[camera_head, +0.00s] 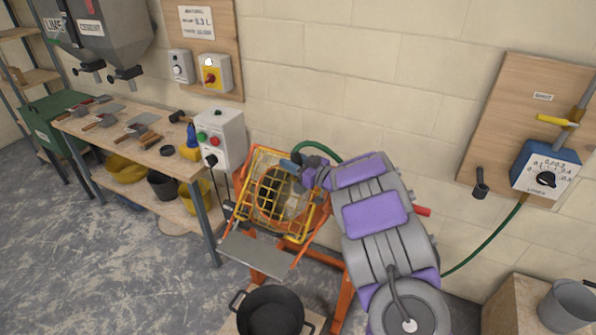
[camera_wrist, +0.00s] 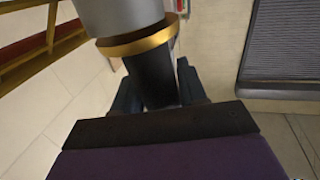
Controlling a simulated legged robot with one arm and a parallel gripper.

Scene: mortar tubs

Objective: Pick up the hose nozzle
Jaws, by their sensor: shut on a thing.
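The hose nozzle (camera_wrist: 150,75) fills the upper middle of the wrist view. It has a black grip part, a brass-coloured ring and a thick pale grey body running out of the top edge. My gripper (camera_wrist: 160,92) is shut on the black part, with a dark blue finger on each side. In the head view my gripper (camera_head: 297,166) is above the yellow guard grid of the orange mixer. The nozzle is hard to make out there, small and partly hidden by my gripper. A green hose (camera_head: 322,148) arcs behind my gripper and passes behind my arm.
The orange mixer (camera_head: 284,255) with its yellow grid (camera_head: 262,198) stands just below my gripper. A workbench (camera_head: 105,132) with trowels is at left. A water panel (camera_head: 540,110) hangs at right.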

